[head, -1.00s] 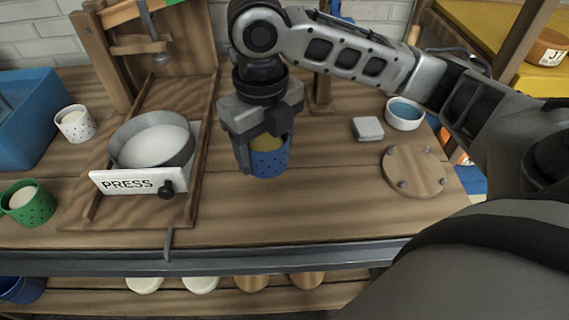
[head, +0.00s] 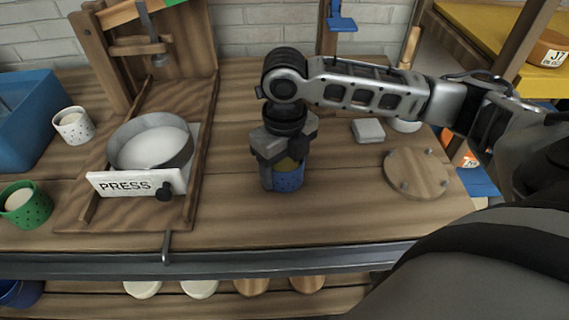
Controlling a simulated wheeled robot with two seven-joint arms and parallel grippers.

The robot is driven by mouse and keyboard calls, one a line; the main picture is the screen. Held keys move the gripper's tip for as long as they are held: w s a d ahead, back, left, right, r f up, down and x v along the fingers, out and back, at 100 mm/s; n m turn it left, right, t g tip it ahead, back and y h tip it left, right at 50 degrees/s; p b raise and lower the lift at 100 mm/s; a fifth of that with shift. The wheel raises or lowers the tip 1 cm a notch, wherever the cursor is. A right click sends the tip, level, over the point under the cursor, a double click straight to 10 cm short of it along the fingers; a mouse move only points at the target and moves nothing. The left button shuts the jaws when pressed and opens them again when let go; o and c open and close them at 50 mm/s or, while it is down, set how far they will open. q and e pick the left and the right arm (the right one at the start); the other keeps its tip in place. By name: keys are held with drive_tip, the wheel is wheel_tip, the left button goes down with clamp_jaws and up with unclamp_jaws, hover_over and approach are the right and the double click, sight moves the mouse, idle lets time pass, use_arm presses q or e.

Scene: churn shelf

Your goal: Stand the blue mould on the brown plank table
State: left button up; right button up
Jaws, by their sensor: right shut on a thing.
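The blue mould (head: 288,180) is a small blue cup with holes and something yellowish inside. It is upright at the middle of the brown plank table (head: 330,215), right of the press. My right gripper (head: 284,172) comes down from above and is shut on the mould, with its fingers over the mould's near and left side. The mould's base looks at or very near the planks; I cannot tell if it touches. My left gripper is not in view.
The press (head: 139,184) with a round grey ring (head: 150,150) stands to the left. A green mould (head: 27,205), a white mould (head: 74,125) and a blue crate (head: 28,118) are further left. A round wooden board (head: 416,173) and a grey block (head: 368,131) lie right.

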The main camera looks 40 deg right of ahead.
drive_tip(key=shift+f, duration=0.1)
drive_tip(key=o, duration=1)
drive_tip(key=shift+c, duration=0.2)
wheel_tip(320, 180, up, 12)
drive_tip(key=p, duration=0.1)
